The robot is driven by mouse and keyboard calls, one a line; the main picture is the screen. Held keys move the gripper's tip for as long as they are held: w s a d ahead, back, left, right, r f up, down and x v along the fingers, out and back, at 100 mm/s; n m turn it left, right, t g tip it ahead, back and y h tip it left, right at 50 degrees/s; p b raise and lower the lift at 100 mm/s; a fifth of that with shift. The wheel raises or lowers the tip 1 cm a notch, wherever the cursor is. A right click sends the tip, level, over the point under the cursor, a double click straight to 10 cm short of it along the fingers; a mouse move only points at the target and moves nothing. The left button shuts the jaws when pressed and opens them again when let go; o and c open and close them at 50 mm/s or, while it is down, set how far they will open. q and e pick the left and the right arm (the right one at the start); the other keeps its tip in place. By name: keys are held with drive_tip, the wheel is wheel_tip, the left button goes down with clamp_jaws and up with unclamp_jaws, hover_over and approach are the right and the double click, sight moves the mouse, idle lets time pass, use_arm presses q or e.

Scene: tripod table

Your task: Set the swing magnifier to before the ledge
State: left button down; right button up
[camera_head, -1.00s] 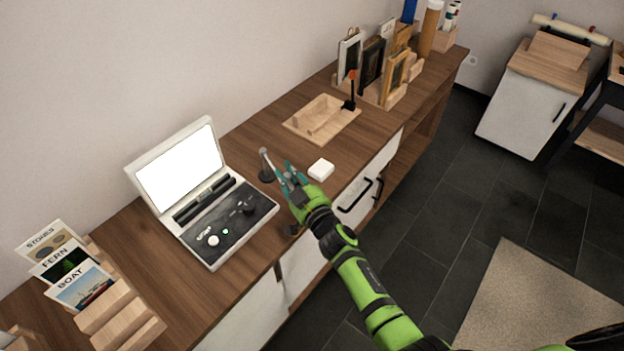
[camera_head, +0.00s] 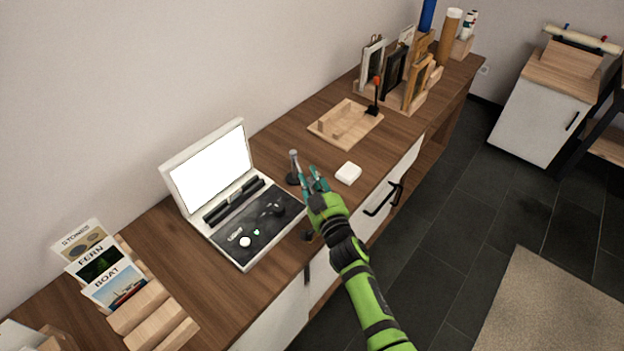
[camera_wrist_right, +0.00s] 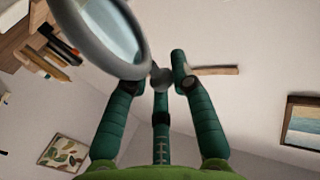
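The swing magnifier (camera_head: 293,168) is a small grey upright piece on a dark round base, right of the light box. In the right wrist view its grey rim (camera_wrist_right: 140,40) and lens (camera_wrist_right: 112,28) loom large at the upper left. A grey knob (camera_wrist_right: 160,78) beside the rim lies between my fingertips. My right gripper (camera_head: 314,180) is just right of the magnifier, its fingers apart; they also show in the right wrist view (camera_wrist_right: 158,75). I cannot tell if they touch it. The black ledge (camera_head: 234,202) crosses the light box below its white screen. My left gripper is out of view.
The light box (camera_head: 208,170) stands open, with a dark control panel (camera_head: 258,222) in front. A white block (camera_head: 348,173) lies right of my gripper. A wooden tray (camera_head: 345,122) and frames (camera_head: 395,75) are farther back. Card holders (camera_head: 150,312) are at the lower left.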

drive_tip(key=shift+o, duration=0.5)
drive_tip(key=shift+s, duration=0.15)
drive_tip(key=v, duration=1.1)
drive_tip(key=shift+s, duration=0.35)
drive_tip(key=shift+d, duration=0.15)
